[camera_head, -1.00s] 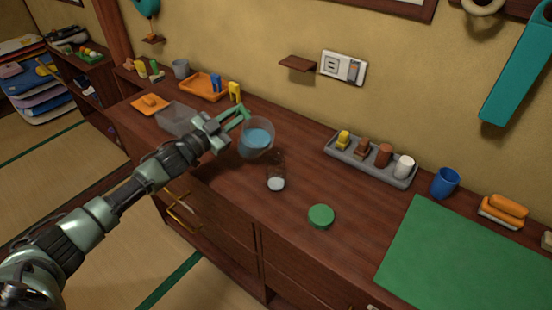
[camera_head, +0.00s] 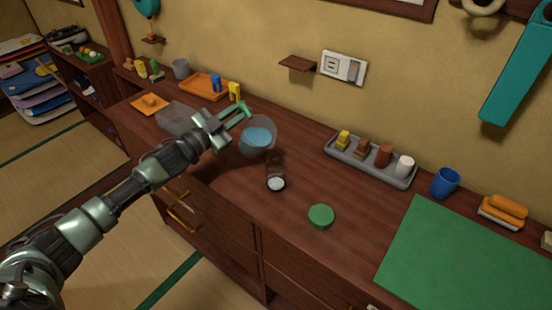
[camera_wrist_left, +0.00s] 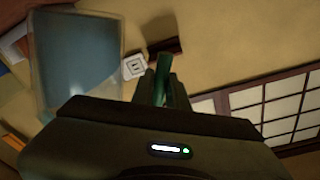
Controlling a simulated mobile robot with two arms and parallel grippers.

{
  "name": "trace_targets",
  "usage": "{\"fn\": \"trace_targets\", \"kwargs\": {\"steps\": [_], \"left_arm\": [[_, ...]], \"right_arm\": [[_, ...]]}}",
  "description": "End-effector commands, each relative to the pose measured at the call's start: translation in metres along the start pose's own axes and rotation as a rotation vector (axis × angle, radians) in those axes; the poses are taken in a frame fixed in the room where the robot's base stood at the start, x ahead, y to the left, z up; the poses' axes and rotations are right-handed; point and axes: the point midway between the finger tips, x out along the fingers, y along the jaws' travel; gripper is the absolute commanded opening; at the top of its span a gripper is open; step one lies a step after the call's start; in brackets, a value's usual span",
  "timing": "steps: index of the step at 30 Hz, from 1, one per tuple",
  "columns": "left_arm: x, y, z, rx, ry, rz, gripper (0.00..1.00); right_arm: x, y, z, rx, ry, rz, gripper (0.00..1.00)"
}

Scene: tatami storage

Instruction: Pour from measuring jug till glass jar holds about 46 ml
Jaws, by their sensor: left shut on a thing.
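The measuring jug (camera_head: 262,148) is clear, holds blue liquid and is tilted above the counter. In the left wrist view, the jug (camera_wrist_left: 75,60) fills the upper left. My left gripper (camera_head: 240,112) is shut on the jug's green handle, at the jug's upper left; the gripper fingers (camera_wrist_left: 161,88) also show in the wrist view. The glass jar (camera_head: 275,170) is dark, see-through and stands upright on the counter just below and right of the jug. A pale layer shows at its bottom. No falling stream is clear. My right gripper is out of view.
A green lid (camera_head: 321,216) lies on the wooden counter (camera_head: 235,200) right of the jar. A grey tray (camera_head: 372,172) with several small items, a blue cup (camera_head: 445,182) and a green mat (camera_head: 460,260) are farther right. A clear container (camera_head: 176,118) stands behind my left arm.

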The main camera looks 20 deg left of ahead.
Motion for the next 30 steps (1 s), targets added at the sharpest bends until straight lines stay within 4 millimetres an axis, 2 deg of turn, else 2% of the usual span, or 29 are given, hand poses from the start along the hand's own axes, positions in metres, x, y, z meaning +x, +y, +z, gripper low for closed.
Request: {"fn": "trace_targets", "kwargs": {"steps": [30], "left_arm": [[0.000,-0.001,-0.019,0.060,0.015,-0.002,0.00]], "right_arm": [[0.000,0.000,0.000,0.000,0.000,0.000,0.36]]}}
